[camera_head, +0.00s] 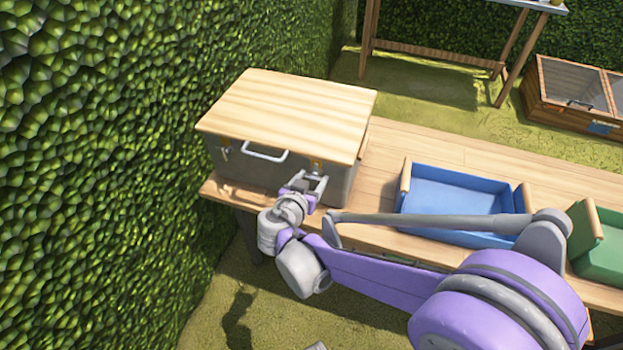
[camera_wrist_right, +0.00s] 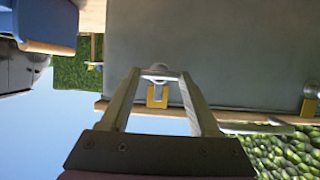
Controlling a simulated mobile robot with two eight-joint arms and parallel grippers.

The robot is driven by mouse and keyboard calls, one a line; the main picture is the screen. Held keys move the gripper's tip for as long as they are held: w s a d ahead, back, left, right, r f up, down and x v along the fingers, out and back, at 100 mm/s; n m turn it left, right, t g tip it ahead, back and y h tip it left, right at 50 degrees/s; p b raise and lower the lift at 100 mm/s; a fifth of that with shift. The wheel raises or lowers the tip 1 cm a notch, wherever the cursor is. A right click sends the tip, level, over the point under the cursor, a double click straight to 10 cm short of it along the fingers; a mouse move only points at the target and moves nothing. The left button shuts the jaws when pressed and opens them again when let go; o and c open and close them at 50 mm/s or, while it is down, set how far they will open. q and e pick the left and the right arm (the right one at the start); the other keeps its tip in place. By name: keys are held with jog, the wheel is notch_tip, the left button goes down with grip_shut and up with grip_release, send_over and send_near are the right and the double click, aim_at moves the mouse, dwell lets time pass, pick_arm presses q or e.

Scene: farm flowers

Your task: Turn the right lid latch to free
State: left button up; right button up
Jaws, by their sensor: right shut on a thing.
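A grey box with a pale wooden lid (camera_head: 290,112) stands at the left end of the wooden table. The right lid latch (camera_head: 317,162), a yellow plate with a silver piece, sits on the front wall under the lid edge. It also shows in the right wrist view (camera_wrist_right: 157,95), between my fingers. My right gripper (camera_head: 318,178) is at this latch, its fingertips (camera_wrist_right: 160,73) shut on the latch's silver piece. The fingers partly cover the latch in the head view. The left lid latch (camera_head: 225,152) is untouched. My left gripper is not in view.
A metal handle (camera_head: 265,152) is on the box front between the latches. A blue tray (camera_head: 460,190) and a green tray (camera_head: 600,240) stand to the right on the table (camera_head: 385,150). A hedge (camera_head: 120,160) rises close on the left.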

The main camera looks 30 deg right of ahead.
jog(key=n, duration=0.1)
jog(key=n+g+h, duration=0.1)
jog(key=shift+w+a+f+n, duration=0.1)
jog(key=shift+w+a+n, duration=0.05)
jog(key=shift+n, duration=0.25)
jog(key=shift+w+a+f+n+g+h, duration=0.1)
jog(key=shift+n+g+h, duration=0.3)
jog(key=shift+n, duration=0.2)
jog(key=shift+w+n+g+h, duration=0.1)
jog(key=shift+n+g+h, duration=0.2)
jog(key=shift+n+h, duration=0.25)
jog(key=n+h, duration=0.1)
jog(key=n+g+b, duration=0.1)
jog(key=n, duration=0.1)
jog(key=shift+a+f+n+h, duration=0.1)
jog(key=shift+f+n+h, duration=0.15)
jog(key=shift+h, duration=0.1)
jog(key=n+h+b, duration=0.2)
jog(key=n, duration=0.2)
jog(key=shift+f+n, duration=0.15)
jog(key=shift+n, duration=0.15)
jog(key=o, duration=1.4)
jog(key=shift+c, duration=0.2)
jog(key=shift+a, duration=0.15)
